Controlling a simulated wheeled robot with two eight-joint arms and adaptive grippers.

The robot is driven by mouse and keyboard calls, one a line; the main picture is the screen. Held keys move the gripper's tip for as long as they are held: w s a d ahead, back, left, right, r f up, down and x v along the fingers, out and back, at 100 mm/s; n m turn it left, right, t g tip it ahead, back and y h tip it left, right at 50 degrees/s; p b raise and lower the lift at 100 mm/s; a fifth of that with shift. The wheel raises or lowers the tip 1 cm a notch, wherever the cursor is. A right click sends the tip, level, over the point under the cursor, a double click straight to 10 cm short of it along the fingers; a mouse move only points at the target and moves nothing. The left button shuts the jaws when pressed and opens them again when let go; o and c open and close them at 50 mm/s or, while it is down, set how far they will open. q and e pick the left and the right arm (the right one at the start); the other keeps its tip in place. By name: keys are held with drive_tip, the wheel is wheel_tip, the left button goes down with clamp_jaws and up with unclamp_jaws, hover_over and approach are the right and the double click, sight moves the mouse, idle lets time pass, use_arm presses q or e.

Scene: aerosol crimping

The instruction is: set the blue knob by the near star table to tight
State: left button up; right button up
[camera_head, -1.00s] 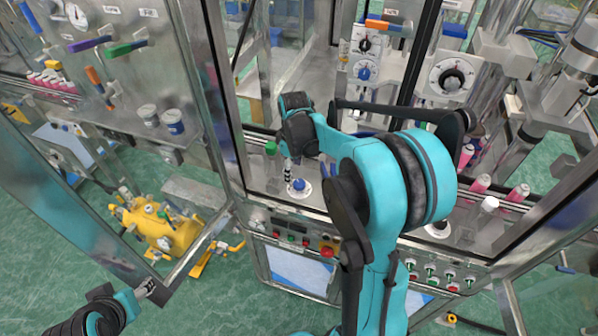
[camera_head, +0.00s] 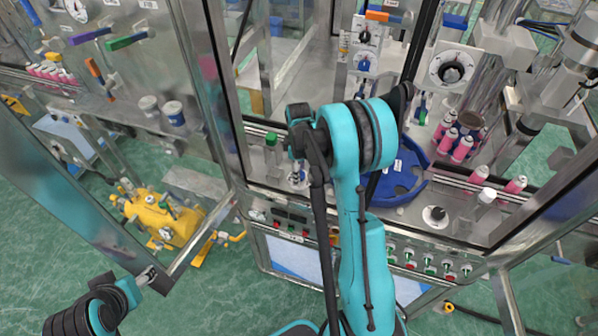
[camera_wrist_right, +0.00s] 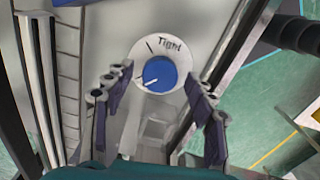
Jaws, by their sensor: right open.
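In the right wrist view a blue knob (camera_wrist_right: 159,73) sits on a round white dial (camera_wrist_right: 138,52) marked "Tight" at its upper right. The knob's white pointer line aims to the lower left, away from the word; a black tick is at the dial's upper left. My right gripper (camera_wrist_right: 158,88) is open, one finger either side of the dial's lower part, and holds nothing. In the head view my right arm largely hides this gripper and the knob. The blue star table (camera_head: 405,184) is partly behind that arm. My left gripper (camera_head: 148,275) is at the lower left, away from the machine; its opening is unclear.
A green-capped bottle (camera_head: 272,150) stands left of my right gripper. Another dial with a black knob (camera_head: 437,213) is right of the star table. Pink cans (camera_head: 462,148) stand at the right. The metal door frame (camera_head: 215,90) is close on the left.

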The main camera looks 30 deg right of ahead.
drive_tip(key=c, duration=1.2)
drive_tip(key=shift+o, duration=0.2)
drive_tip(key=shift+m, duration=0.4)
drive_tip(key=m+b, duration=0.2)
drive_tip(key=m, duration=0.1)
drive_tip(key=shift+f, duration=0.1)
drive_tip(key=m+b, duration=0.1)
drive_tip(key=m, duration=0.3)
drive_tip(key=shift+m, duration=0.3)
drive_tip(key=m+b, duration=0.1)
drive_tip(key=m, duration=0.3)
drive_tip(key=shift+b, duration=0.3)
drive_tip(key=m, duration=0.5)
drive_tip(key=shift+b, duration=0.4)
drive_tip(key=shift+m, duration=0.4)
